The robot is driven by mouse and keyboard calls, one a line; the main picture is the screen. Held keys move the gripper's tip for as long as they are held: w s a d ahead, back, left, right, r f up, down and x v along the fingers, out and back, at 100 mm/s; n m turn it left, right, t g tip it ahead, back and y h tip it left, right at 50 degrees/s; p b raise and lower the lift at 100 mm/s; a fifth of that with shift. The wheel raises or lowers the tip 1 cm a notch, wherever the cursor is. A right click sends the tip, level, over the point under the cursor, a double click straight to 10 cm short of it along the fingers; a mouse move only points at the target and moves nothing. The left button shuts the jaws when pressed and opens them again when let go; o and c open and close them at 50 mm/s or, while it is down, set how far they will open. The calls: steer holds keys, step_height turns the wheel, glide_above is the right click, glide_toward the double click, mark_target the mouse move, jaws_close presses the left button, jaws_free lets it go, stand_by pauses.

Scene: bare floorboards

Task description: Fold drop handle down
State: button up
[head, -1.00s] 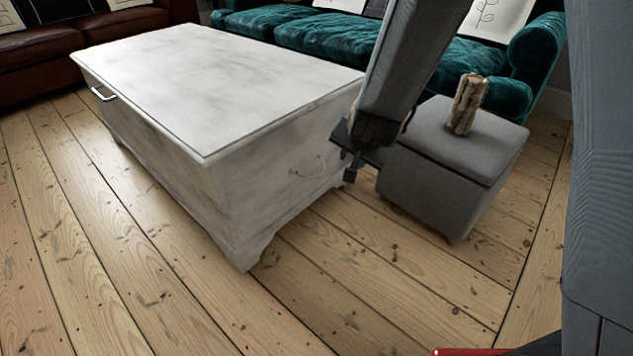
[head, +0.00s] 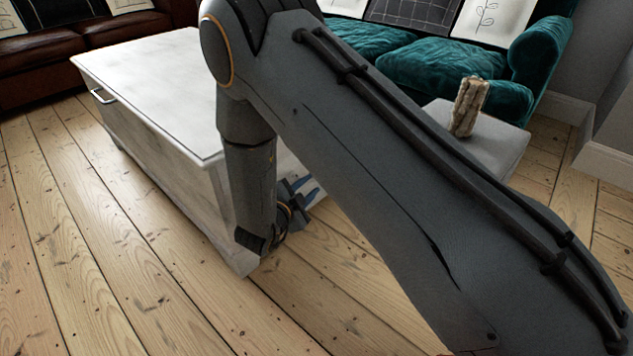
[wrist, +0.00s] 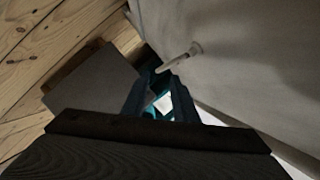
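The white-washed chest (head: 150,75) stands at left in the head view, lid shut. In the wrist view its end panel (wrist: 255,60) fills the right side. A pale drop handle (wrist: 180,58) juts out from this panel near a round mount. My gripper (wrist: 159,82) is at this end of the chest, its two fingers apart with nothing between them. The handle lies just beyond the fingertips, nearest the right one; I cannot tell if they touch. In the head view my gripper (head: 307,190) shows beside the end panel, and my arm hides this handle.
A second handle (head: 103,96) is on the chest's long side. A grey ottoman (head: 500,145) bearing a wooden piece (head: 468,106) stands to the right, also in the wrist view (wrist: 95,85). A teal sofa (head: 450,75) is behind. Floorboards at front left are clear.

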steer(key=shift+b+x, duration=1.15)
steer(key=shift+x, duration=1.65)
jaws_close()
